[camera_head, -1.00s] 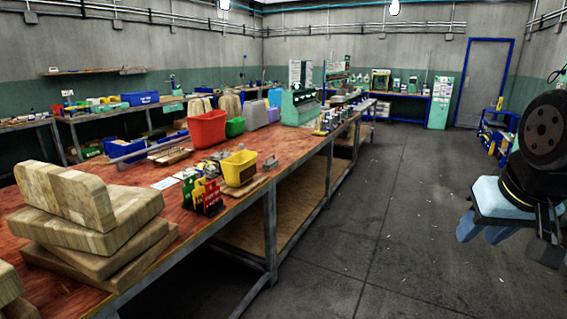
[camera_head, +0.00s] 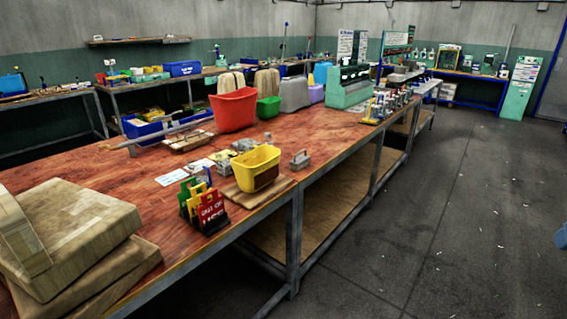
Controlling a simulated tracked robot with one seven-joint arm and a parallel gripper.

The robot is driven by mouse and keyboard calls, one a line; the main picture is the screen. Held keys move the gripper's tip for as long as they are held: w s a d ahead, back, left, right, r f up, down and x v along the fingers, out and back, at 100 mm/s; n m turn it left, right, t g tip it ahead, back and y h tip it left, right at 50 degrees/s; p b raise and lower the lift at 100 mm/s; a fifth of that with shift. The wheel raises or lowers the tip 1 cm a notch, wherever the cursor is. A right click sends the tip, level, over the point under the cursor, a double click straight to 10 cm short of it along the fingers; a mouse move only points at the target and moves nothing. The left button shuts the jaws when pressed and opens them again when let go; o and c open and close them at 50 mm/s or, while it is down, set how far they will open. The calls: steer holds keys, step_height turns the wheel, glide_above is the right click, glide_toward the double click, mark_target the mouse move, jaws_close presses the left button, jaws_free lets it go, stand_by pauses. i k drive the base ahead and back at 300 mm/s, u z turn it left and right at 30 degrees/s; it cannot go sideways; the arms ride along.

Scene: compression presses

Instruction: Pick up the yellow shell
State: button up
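The clearest yellow hollow object is an open yellow bin-shaped piece (camera_head: 256,166) in the camera_head view. It stands upright on a small wooden board (camera_head: 240,197) near the front edge of the red-brown workbench. No other object there is clearly a yellow shell, so I cannot be sure that this is it. My gripper cannot be made out. Only a small blue piece, likely part of my arm, shows at the right edge, apart from the bench.
The workbench (camera_head: 110,168) carries stacked beige blocks (camera_head: 75,230) at front left, red and green tags (camera_head: 205,205) on a black holder, a red bin (camera_head: 234,110), a green bin (camera_head: 268,107) and a green machine (camera_head: 347,88). The floor (camera_head: 450,230) on the right is mostly clear.

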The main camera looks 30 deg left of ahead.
mark_target(252, 175)
steer(key=u, duration=0.3)
steer(key=i, duration=1.05)
steer(key=u, duration=1.05)
steer(key=i, duration=0.75)
steer(key=u, duration=0.45)
steer(key=k, duration=0.85)
steer(key=u, duration=0.2)
steer(key=i, duration=0.85)
steer(key=z, duration=0.05)
